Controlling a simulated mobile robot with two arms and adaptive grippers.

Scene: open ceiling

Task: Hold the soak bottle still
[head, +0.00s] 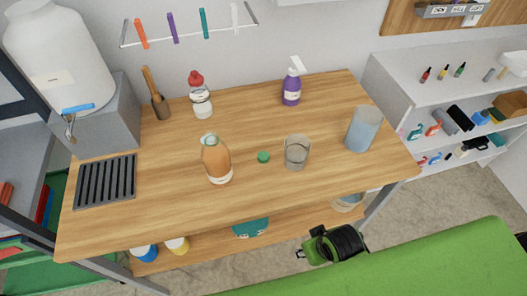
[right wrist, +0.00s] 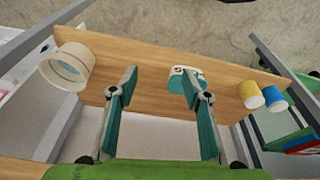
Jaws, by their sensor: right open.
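An orange bottle (head: 217,162) with a pale label stands upright on the wooden table (head: 130,225). A small green cap (head: 263,157) lies to its right. The labels are too small to tell which one is the soak bottle. In the right wrist view my right gripper (right wrist: 158,80) is open and empty, its teal fingers apart and pointing toward the lower shelf. No bottle is between them. My left gripper is out of view.
An empty glass (head: 297,151) and a pitcher of bluish liquid (head: 363,129) stand right of the orange bottle. A white dispenser (head: 62,57) and dark rack (head: 106,181) occupy the left. The lower shelf holds a bucket (right wrist: 67,66) and a yellow container (right wrist: 251,94). The table's front is clear.

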